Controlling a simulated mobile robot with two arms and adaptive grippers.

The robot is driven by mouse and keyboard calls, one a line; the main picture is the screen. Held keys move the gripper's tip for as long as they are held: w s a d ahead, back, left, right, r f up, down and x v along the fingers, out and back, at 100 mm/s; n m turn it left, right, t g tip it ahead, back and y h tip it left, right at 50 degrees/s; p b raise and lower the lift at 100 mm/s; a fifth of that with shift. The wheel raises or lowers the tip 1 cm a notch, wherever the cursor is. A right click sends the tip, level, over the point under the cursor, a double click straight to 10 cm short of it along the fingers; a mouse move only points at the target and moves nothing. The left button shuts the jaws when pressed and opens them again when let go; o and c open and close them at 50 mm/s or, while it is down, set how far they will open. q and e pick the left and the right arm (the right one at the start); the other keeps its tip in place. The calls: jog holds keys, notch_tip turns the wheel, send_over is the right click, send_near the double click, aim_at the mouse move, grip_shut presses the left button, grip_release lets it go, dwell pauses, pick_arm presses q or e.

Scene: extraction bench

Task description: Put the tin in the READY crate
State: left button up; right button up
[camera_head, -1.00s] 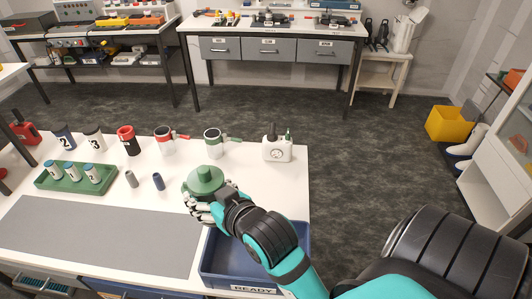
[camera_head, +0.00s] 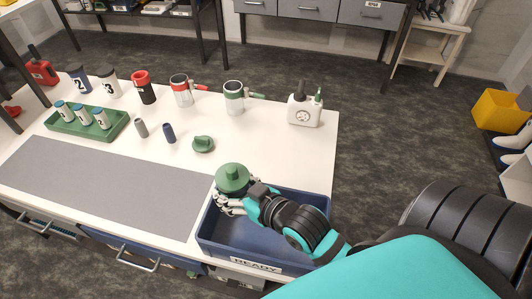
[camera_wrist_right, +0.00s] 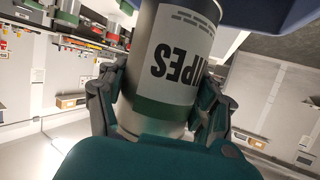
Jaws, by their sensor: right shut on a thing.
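The tin (camera_head: 232,177) is a grey-white cylinder with a green lid and a green band. In the right wrist view the tin (camera_wrist_right: 178,55) shows a label reading WIPES, upside down. My right gripper (camera_head: 230,204) is shut around its side, with a finger on either side in the wrist view (camera_wrist_right: 158,100). In the head view the tin appears upright at the back left corner of the blue READY crate (camera_head: 318,203). Its base is hidden there, and its height above the crate is unclear. The crate's visible floor is empty. My left gripper is out of view.
A small green lid-like object (camera_head: 203,144) lies behind the tin. A grey mat (camera_head: 105,185) is left of the crate. A white canister (camera_head: 304,112), mugs and a green tray (camera_head: 60,132) with small bottles stand further back. White table between them is partly clear.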

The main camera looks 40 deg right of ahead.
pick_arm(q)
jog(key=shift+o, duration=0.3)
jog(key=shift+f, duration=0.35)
pick_arm(e)
jog(key=shift+w+d+f+n+y, duration=0.15)
jog(key=shift+w+f+n+y, duration=0.25)
jog(key=shift+w+f, duration=0.2)
jog(key=shift+w+d+f+n+y, duration=0.2)
jog(key=shift+w+f+n+y, duration=0.1)
jog(key=shift+w, duration=0.25)
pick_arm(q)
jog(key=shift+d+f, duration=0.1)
pick_arm(e)
notch_tip(320, 180, down, 10)
jog(key=shift+r, duration=0.25)
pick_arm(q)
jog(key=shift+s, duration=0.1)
pick_arm(e)
jog(key=shift+f, duration=0.2)
jog(key=o, duration=1)
